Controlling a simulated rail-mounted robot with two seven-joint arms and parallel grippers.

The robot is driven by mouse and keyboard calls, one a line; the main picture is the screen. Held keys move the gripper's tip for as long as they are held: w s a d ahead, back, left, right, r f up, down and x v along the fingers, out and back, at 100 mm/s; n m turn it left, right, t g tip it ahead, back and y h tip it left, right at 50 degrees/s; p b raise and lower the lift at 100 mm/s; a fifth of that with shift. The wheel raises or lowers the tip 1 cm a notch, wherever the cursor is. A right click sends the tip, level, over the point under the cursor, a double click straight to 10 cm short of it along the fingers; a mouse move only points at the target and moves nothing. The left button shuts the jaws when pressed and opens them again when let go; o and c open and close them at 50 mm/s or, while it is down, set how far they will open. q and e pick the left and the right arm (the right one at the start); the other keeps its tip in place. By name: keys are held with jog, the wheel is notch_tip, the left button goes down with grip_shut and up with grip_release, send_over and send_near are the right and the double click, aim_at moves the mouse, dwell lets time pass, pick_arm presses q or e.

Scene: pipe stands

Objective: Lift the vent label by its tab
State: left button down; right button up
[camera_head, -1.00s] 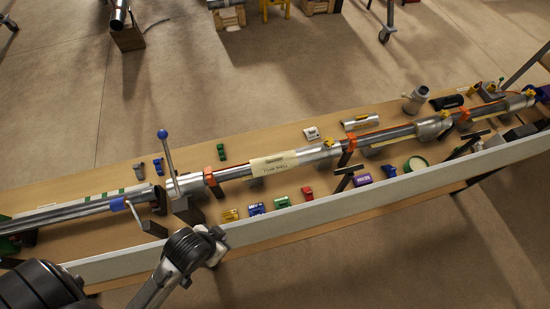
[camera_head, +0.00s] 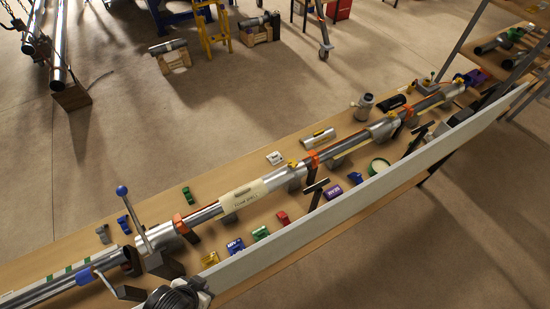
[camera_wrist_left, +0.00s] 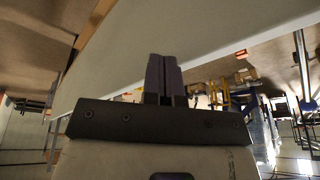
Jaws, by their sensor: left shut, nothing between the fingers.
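A cream label (camera_head: 244,201) with print too small to read is wrapped on the long metal pipe in the head view. I cannot tell for sure that it is the vent label, and its tab does not stand out. My right gripper is not in view.
The bench has a raised pale front board (camera_head: 370,200). A blue-knobbed lever (camera_head: 133,210) stands up from the pipe left of the label. Small coloured blocks, including a yellow one (camera_head: 210,258), lie between pipe and board. Open floor lies behind the bench.

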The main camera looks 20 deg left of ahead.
pick_arm(q)
jog(key=c, duration=1.8)
grip_release()
jog(key=o, duration=1.4)
